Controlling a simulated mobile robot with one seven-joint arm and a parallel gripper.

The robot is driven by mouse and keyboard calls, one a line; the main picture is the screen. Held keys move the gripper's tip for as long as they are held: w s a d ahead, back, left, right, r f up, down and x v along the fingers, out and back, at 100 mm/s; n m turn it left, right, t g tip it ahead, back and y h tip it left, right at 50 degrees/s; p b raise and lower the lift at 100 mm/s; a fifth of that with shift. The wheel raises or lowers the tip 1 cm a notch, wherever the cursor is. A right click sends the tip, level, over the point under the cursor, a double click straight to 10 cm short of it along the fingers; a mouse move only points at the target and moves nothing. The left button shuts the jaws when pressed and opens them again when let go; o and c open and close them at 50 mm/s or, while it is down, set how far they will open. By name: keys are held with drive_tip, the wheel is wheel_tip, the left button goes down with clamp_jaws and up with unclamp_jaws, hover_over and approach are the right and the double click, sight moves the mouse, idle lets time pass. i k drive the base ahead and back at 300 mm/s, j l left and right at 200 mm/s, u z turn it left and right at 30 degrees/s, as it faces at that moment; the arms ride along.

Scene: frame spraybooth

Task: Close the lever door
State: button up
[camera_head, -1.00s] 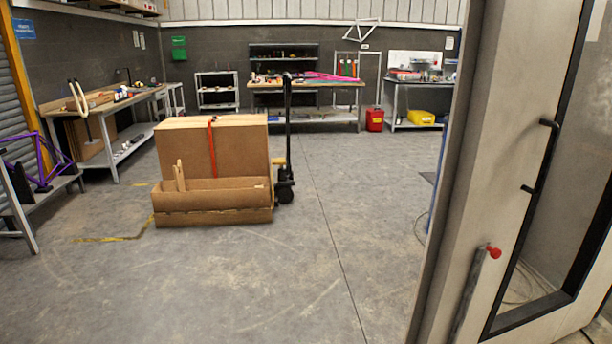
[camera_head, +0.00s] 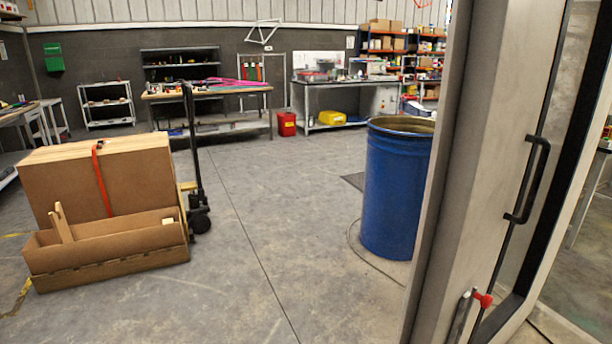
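A pale door (camera_head: 480,150) stands open at the right of the head view, seen steeply from its edge side. It has a dark-framed window and a black bar handle (camera_head: 528,180). Low on the door is a metal lever with a red knob (camera_head: 484,299). The lever points up, slightly tilted. Floor shows beyond the door to the right. My gripper is not in view, and nothing is seen touching the door.
A blue drum (camera_head: 395,188) stands on the floor just left of the door. A pallet jack (camera_head: 193,170) with cardboard boxes (camera_head: 115,187) stands at the left. Workbenches (camera_head: 207,97) line the back wall. The floor between the boxes and the drum is clear.

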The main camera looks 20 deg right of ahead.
sight(502, 59)
drive_tip(key=i+j+z, duration=0.15)
drive_tip(key=i+z, duration=0.15)
drive_tip(key=z, duration=0.15)
drive_tip(key=i+j+z, duration=0.3)
drive_tip(key=z, duration=0.15)
drive_tip(key=i+j+z, duration=0.2)
drive_tip(key=j+z, duration=0.25)
drive_tip(key=i+j+z, duration=0.2)
drive_tip(key=z, duration=0.25)
drive_tip(key=j+z, duration=0.3)
drive_tip(key=j, duration=0.2)
drive_tip(key=j+z, duration=0.35)
drive_tip(key=j, duration=0.2)
drive_tip(key=j+z, duration=0.3)
drive_tip(key=j, duration=0.5)
